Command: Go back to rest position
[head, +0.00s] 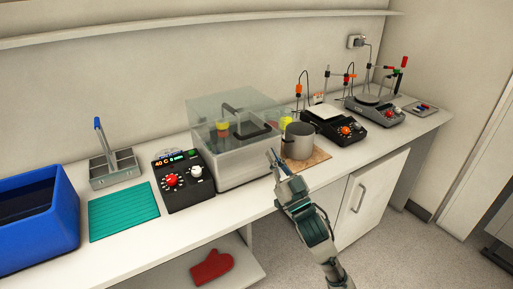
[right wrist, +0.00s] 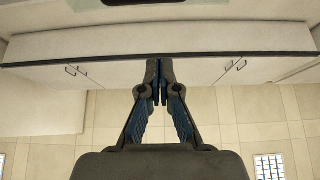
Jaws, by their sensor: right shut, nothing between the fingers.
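My right gripper (head: 272,157) is in front of the bench, with its fingertips near the front edge beside the steel pot. In the right wrist view its two fingers (right wrist: 160,82) are together with nothing between them. The bench front and cabinet doors lie beyond it in that view. My left gripper does not show in either view.
The white bench (head: 130,250) carries a blue bin (head: 65,222), a green mat (head: 124,211), a lidded water bath (head: 232,162), a pot (head: 298,142) on a board and stirrers (head: 335,124). A red mitt (head: 211,267) lies on the lower shelf. Floor in front is clear.

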